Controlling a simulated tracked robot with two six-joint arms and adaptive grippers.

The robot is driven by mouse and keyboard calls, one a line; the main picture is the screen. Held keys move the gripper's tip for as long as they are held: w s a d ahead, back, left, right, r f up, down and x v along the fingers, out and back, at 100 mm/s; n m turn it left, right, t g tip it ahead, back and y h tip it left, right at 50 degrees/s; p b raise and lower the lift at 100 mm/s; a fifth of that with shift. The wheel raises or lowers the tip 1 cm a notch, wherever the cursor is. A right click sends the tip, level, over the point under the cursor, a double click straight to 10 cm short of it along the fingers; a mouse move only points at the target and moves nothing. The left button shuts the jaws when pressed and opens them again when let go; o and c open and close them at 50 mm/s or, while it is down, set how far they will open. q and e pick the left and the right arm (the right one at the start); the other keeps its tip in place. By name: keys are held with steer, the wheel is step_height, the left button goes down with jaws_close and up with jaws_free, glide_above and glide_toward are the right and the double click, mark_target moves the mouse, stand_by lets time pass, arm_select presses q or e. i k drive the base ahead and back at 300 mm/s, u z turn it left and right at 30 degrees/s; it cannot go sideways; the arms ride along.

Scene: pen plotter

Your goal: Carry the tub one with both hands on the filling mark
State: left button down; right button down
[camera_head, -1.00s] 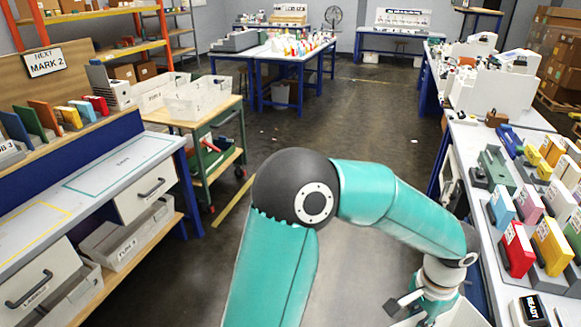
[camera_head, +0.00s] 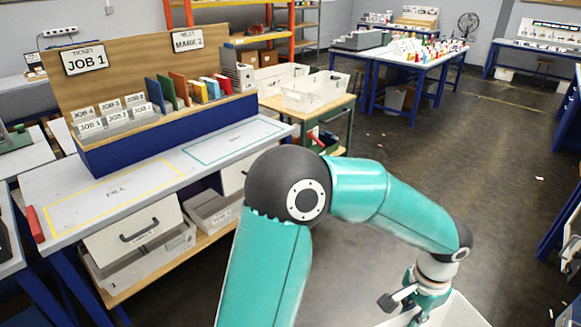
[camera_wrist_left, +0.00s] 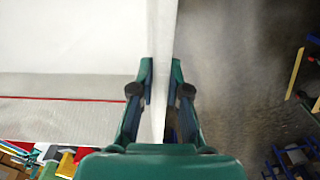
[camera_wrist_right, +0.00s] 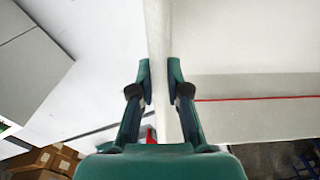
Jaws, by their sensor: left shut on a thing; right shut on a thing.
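The tub is white with a thin red line along the inside. It fills much of the left wrist view (camera_wrist_left: 70,45) and the right wrist view (camera_wrist_right: 260,50). My left gripper (camera_wrist_left: 161,78) is shut on one tub wall, with a finger on each side. My right gripper (camera_wrist_right: 160,78) is shut on another stretch of wall. In the head view only a pale piece of the tub (camera_head: 452,312) shows at the bottom edge; my right gripper is out of sight there. The filling mark (camera_head: 112,191), a yellow outline reading FILL, lies empty on the left bench.
A teal-outlined mark (camera_head: 233,140) lies farther along the same bench. Coloured folders (camera_head: 180,90) and job cards stand behind it. White drawers (camera_head: 135,232) are below the benchtop. White bins (camera_head: 315,90) stand on a cart behind. Open floor lies to the right.

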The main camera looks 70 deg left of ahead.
mark_target(117, 191)
steer(key=z, duration=0.45)
steer(key=i, duration=0.15)
steer(key=u, duration=1.85)
steer(key=i, duration=0.25)
steer(key=u, duration=1.6)
steer(key=i, duration=0.95)
steer(key=u, duration=0.6)
steer(key=i, duration=1.5)
steer(key=u, duration=0.3)
